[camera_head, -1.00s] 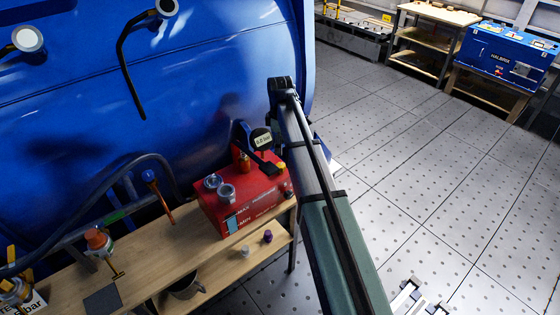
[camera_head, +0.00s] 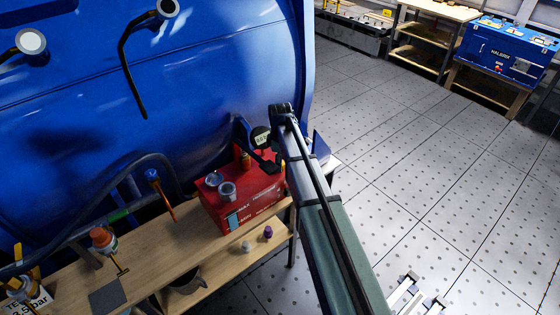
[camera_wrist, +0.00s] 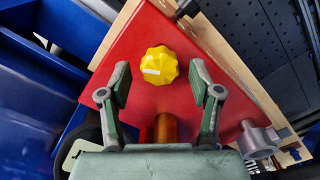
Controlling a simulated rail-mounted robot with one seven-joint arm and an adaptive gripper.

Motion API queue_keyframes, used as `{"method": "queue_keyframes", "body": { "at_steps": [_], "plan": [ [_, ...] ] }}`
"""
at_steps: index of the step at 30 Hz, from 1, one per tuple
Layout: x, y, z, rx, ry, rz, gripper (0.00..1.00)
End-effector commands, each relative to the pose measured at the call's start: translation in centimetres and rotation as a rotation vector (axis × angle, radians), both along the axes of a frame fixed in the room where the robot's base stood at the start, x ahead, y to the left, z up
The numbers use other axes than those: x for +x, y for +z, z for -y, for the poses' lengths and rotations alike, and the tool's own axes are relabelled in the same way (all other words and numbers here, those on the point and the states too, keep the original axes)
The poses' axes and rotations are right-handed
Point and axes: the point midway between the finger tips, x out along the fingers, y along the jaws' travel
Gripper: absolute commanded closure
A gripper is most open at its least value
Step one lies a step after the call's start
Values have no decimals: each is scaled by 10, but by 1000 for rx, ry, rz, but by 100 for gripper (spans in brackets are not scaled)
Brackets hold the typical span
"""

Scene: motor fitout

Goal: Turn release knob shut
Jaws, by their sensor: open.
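The release knob is a yellow scalloped knob (camera_wrist: 159,66) with a white mark pointing left, on the top of a red box (camera_wrist: 105,85). In the wrist view my gripper (camera_wrist: 161,80) is open, with one green-and-grey finger on each side of the knob and a gap to it on both sides. I cannot tell how far above the knob the fingertips are. In the head view the red box (camera_head: 250,200) sits on a wooden bench, and my arm hides part of its right end. The knob is hardly visible there.
A large blue vessel (camera_head: 200,90) stands behind the bench (camera_head: 160,245). A brass fitting (camera_wrist: 166,128) and a gauge (camera_head: 261,137) are close to my gripper. Two grey-topped fittings, including one (camera_head: 227,191), stand on the box.

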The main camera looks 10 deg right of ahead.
Motion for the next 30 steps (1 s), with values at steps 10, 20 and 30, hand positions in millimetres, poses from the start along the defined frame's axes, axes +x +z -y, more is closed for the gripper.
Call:
{"method": "queue_keyframes", "body": {
  "at_steps": [10, 20, 30],
  "plan": [
    [0, 0, 0, 0, 0, -1, 96],
    [0, -1, 0, 0, -54, -1, 96],
    [0, -2, 0, 0, -286, -1, 96]
  ]
}}
